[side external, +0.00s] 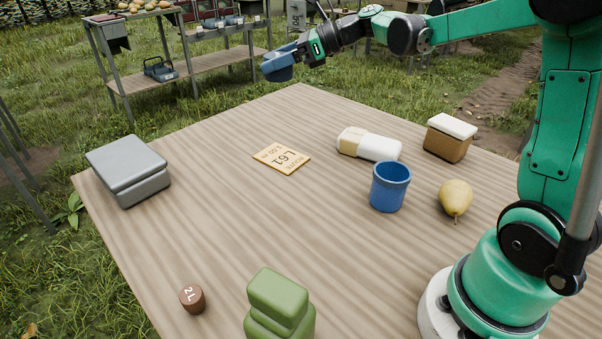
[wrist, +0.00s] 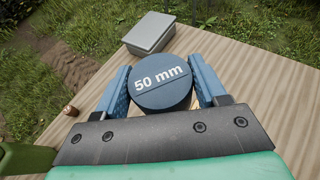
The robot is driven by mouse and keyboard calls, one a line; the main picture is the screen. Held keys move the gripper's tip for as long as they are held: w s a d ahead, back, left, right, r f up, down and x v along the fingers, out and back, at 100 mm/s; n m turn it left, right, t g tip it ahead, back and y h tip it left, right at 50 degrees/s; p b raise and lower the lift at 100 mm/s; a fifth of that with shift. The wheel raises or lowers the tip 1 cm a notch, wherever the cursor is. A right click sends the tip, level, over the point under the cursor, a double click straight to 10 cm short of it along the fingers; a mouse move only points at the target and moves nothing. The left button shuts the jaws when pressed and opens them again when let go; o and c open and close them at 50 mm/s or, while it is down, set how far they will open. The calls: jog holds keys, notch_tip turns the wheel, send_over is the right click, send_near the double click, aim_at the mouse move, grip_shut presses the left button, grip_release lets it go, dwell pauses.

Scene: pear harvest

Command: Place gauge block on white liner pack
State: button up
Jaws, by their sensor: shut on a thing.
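The gauge block is a dark blue-grey disc marked "50 mm" (wrist: 160,84). My gripper (wrist: 160,68) is shut on it, with one blue finger on each side. In the side external view my gripper (side external: 277,66) is raised beyond the table's far edge, well apart from everything on the table. A white pack with a tan end (side external: 381,148), apparently the white liner pack, lies on the table right of centre at the back. Its top looks bare in the side external view. It does not show in the wrist view.
A blue cup (side external: 389,188) stands just in front of the white pack. A brown box with white top (side external: 450,139), a pear (side external: 455,198), a yellow L61 card (side external: 281,158), a grey case (side external: 128,168), a brown 2L weight (side external: 192,299) and a green stacked object (side external: 279,300) surround clear table.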

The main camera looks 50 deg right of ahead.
jog(key=s+d+r+m+t+h, duration=0.1)
jog(key=s+d+m+t+h, duration=0.15)
jog(key=d, duration=0.75)
jog(key=r+m+h, duration=0.1)
jog(key=m+h, duration=0.3)
jog(key=h, duration=0.1)
send_over(370, 138)
jog(key=shift+t+y, duration=0.25)
notch_tip(370, 138, down, 20)
jog(key=shift+r, duration=0.25)
jog(key=o, duration=1.3)
jog(key=shift+f, duration=0.1)
